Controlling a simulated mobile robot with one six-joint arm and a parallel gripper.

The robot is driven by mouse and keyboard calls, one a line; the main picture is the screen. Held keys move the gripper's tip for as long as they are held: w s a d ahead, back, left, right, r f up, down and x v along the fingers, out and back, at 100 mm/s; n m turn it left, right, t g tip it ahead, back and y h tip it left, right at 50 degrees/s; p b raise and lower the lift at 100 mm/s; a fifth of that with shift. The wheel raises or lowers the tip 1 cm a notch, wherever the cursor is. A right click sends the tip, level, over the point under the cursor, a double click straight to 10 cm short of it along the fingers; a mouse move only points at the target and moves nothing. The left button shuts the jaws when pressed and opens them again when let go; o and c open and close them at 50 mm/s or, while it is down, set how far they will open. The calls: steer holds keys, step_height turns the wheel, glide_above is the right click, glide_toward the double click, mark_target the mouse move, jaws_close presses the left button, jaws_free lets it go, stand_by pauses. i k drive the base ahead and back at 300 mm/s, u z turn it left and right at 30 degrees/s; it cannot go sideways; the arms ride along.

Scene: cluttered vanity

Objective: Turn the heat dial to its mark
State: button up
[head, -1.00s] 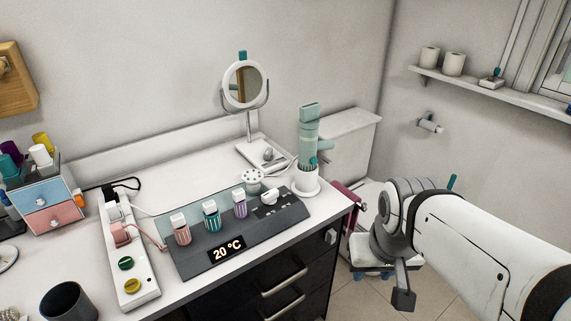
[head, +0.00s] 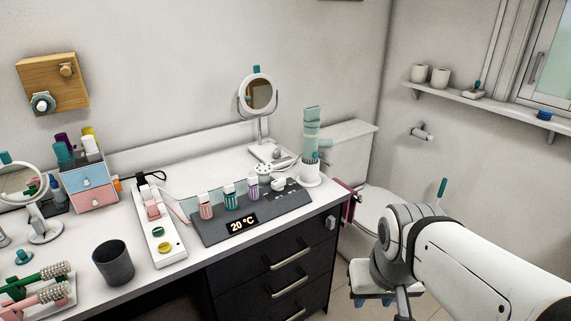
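A dark grey control unit (head: 207,236) with a lit "20 °C" display (head: 243,224) sits on the white vanity top, left of the teal-handled appliance. A white knob (head: 278,184) stands at its right end beside small pale markings. It looks like the heat dial, but its exact pointing and mark are too small to read. My arm is at the lower right, well apart from the unit. A dark grey part (head: 403,302) hangs below its joint and is cut off by the lower edge. Finger opening cannot be made out.
Three capped bottles, pink (head: 205,208), teal (head: 229,199) and purple (head: 252,191), stand along the unit. A white power strip (head: 158,236) and a dark cup (head: 113,263) are to its left. A round mirror (head: 257,95) and a teal appliance (head: 311,132) stand behind.

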mark_target(278, 184)
steer(key=u, duration=0.1)
steer(key=i, duration=0.9)
steer(key=z, duration=0.05)
